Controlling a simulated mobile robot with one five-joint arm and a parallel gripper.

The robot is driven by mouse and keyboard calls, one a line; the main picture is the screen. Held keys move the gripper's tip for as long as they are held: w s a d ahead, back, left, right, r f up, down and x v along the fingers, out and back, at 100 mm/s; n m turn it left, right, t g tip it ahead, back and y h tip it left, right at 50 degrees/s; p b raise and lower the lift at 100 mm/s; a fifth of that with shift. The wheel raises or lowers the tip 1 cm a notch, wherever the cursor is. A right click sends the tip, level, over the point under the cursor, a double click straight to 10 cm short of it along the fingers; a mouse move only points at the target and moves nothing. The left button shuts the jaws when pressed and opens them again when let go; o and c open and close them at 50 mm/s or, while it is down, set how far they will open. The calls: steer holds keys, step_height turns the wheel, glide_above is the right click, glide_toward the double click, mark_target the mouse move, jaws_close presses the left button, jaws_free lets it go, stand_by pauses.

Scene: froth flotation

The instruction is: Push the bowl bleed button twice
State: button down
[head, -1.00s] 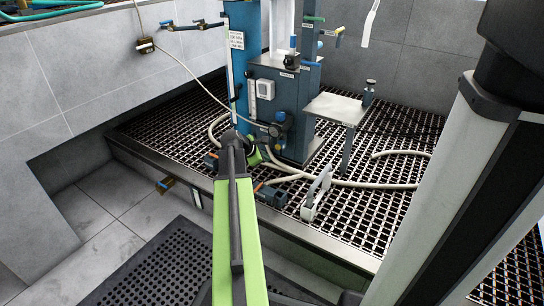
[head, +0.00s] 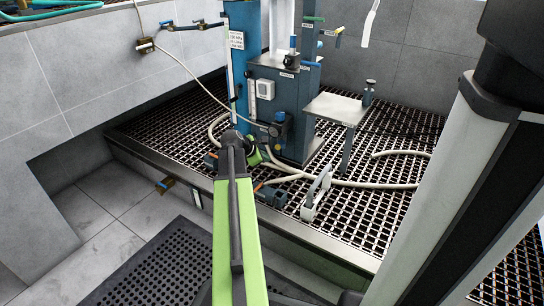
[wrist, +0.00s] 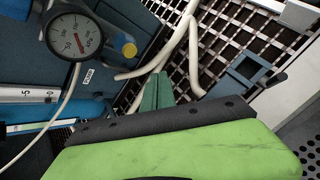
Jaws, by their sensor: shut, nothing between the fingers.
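A dark filter-regulator unit with a round gauge (head: 275,131) and a blue knob sits on the front of the blue flotation machine (head: 292,88) in the head view. In the wrist view the white-faced gauge (wrist: 75,37) is large at upper left. Beside it is a blue cylinder with a yellow-brown end (wrist: 129,49); I cannot tell whether this end is the bowl bleed button.
Cream hoses (head: 345,183) run over the metal grating (head: 385,225) near my gripper. A small side table (head: 335,107) stands right of the machine. A pale, handled item (head: 314,198) stands near the grating's front edge.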

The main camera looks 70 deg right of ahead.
stand_by(0.8)
steer(key=w+a+r+m+t+y+p, duration=0.25)
steer(key=w+a+p, duration=0.35)
steer(key=w+a, duration=0.9)
steer(key=w+a+r+m+t+y+p, duration=0.1)
steer(key=w+a+r+p, duration=0.35)
steer(key=w+a, duration=1)
steer(key=a+r+m+y+p, duration=0.1)
steer(key=a+p, duration=0.4)
steer(key=a, duration=1.6)
steer(key=w+a+r+m+y+p, duration=0.1)
steer(key=a+r+p, duration=0.4)
steer(key=a, duration=1.5)
steer(key=r+m+y, duration=0.1)
steer(key=y, duration=0.1)
steer(key=shift+a+y, duration=0.35)
steer(key=shift+w+d, duration=0.1)
